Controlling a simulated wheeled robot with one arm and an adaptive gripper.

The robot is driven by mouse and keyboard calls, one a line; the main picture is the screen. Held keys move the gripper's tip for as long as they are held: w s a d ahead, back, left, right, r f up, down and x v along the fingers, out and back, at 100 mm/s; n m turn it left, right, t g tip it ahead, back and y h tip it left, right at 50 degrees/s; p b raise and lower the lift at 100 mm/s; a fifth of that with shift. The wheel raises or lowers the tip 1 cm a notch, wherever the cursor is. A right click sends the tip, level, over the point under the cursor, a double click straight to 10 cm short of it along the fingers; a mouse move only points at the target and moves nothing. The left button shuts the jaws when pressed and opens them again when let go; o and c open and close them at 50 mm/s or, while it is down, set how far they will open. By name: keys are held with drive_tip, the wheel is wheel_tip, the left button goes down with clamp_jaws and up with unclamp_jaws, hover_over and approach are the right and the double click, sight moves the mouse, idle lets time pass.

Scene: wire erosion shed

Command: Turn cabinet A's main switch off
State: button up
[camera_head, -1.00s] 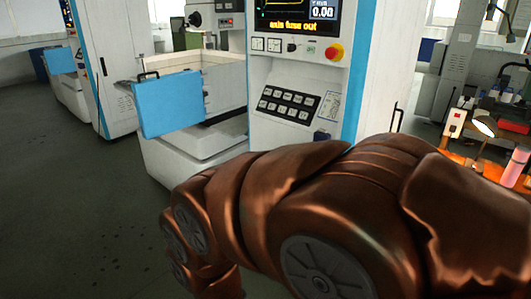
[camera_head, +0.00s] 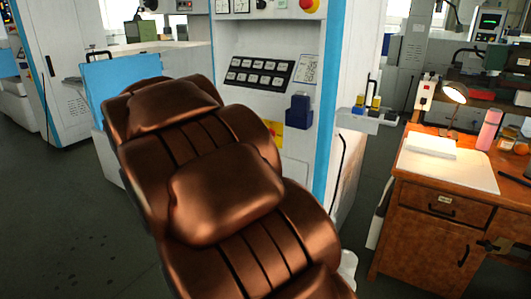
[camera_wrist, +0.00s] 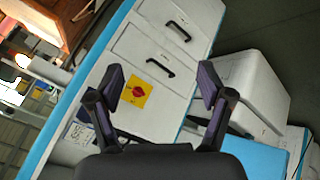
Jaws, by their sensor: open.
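A red rotary switch on a yellow plate (camera_wrist: 137,92) shows on the white front of a machine cabinet (camera_wrist: 184,78) in the wrist view. Its handle position is too small to tell. In the head view, part of the yellow plate (camera_head: 276,142) shows low on the cabinet front (camera_head: 262,45), beside my brown arm, which covers the rest. No letter A is readable on the cabinet. My gripper (camera_wrist: 161,84) is open and empty in the wrist view, its two dark fingers apart. The switch appears between the fingers, nearer the left one, with no visible contact. The head view does not show the gripper.
A black button panel (camera_head: 259,74) and a dark blue box (camera_head: 298,111) sit on the cabinet front. A red knob (camera_head: 310,4) is above. A wooden desk (camera_head: 424,200) with a lamp stands at the right. Open floor (camera_head: 55,215) lies at the left.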

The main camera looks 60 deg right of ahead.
drive_tip(key=w+d+f+m+h+b, duration=0.1)
drive_tip(key=w+d+m+h+b, duration=0.1)
drive_tip(key=d+b, duration=0.5)
drive_tip(key=w+d+f+m+h+b, duration=0.2)
drive_tip(key=w+d+b, duration=0.5)
drive_tip(key=d, duration=1.2)
drive_tip(key=w+d+f+m+h+b, duration=0.2)
drive_tip(key=w+d+m+h+b, duration=0.2)
drive_tip(key=d, duration=0.9)
drive_tip(key=shift+w+h+b, duration=0.45)
drive_tip(key=shift+h+b, duration=0.65)
drive_tip(key=shift+b, duration=0.45)
drive_tip(key=shift+c, duration=0.4)
drive_tip(key=c, duration=1.1)
